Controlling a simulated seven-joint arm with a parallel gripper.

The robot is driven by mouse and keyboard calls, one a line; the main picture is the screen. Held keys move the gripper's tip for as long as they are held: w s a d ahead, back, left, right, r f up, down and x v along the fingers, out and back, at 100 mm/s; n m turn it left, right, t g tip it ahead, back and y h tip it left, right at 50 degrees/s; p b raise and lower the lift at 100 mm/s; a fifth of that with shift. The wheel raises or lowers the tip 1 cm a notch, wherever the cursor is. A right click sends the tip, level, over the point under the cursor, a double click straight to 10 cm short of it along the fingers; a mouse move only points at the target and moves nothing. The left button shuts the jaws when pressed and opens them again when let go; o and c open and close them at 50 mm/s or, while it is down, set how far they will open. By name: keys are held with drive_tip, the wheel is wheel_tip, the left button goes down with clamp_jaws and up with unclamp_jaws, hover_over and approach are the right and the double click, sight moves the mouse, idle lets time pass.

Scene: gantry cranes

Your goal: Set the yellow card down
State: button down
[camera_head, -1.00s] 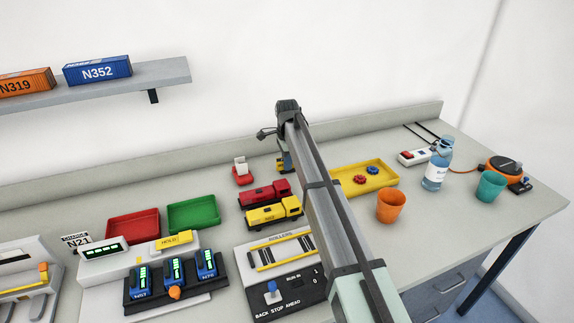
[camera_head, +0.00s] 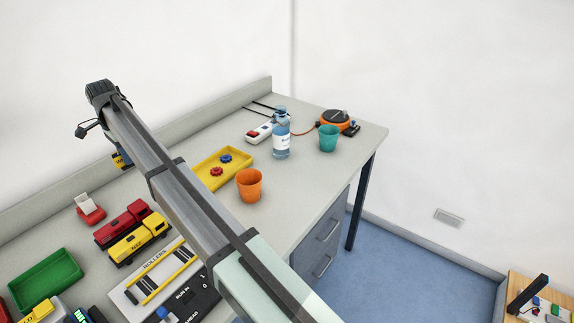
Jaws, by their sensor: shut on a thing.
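I see no yellow card that I can be sure of. A yellow piece (camera_head: 43,311) with lettering, cut by the bottom edge at the lower left, may be a sign or card on the console. My arm crosses the view from the bottom centre to the upper left. My gripper and whatever it holds are not visible; they are hidden or outside the picture. A small yellow and dark thing (camera_head: 121,160) shows partly behind my arm.
On the bench stand a green tray (camera_head: 46,283), red truck (camera_head: 128,223), yellow truck (camera_head: 137,241), yellow tray (camera_head: 223,160), orange cup (camera_head: 249,185), bottle (camera_head: 281,140) and teal cup (camera_head: 328,138). Blue floor (camera_head: 400,265) lies beyond.

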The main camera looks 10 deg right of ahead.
wheel_tip(320, 180, up, 4)
drive_tip(key=shift+r, duration=0.2)
drive_tip(key=shift+w+d+r, duration=0.15)
drive_tip(key=shift+w+d, duration=0.05)
drive_tip(key=shift+d, duration=0.35)
drive_tip(key=w+d+m, duration=0.3)
drive_tip(key=d, duration=1.8)
drive_tip(key=w+d+m, duration=0.3)
drive_tip(key=d, duration=1.8)
drive_tip(key=s+d+m, duration=0.1)
drive_tip(key=s+d, duration=0.1)
drive_tip(key=d, duration=0.6)
drive_tip(key=s+d+m, duration=0.1)
drive_tip(key=s+d, duration=0.1)
drive_tip(key=d, duration=0.7)
drive_tip(key=shift+w+a+f, duration=0.1)
drive_tip(key=shift+a+f, duration=0.1)
drive_tip(key=shift+f, duration=3.6)
drive_tip(key=shift+w+a+f, duration=0.1)
drive_tip(key=shift+a+f, duration=0.05)
drive_tip(key=shift+f, duration=3.6)
drive_tip(key=shift+f, duration=0.1)
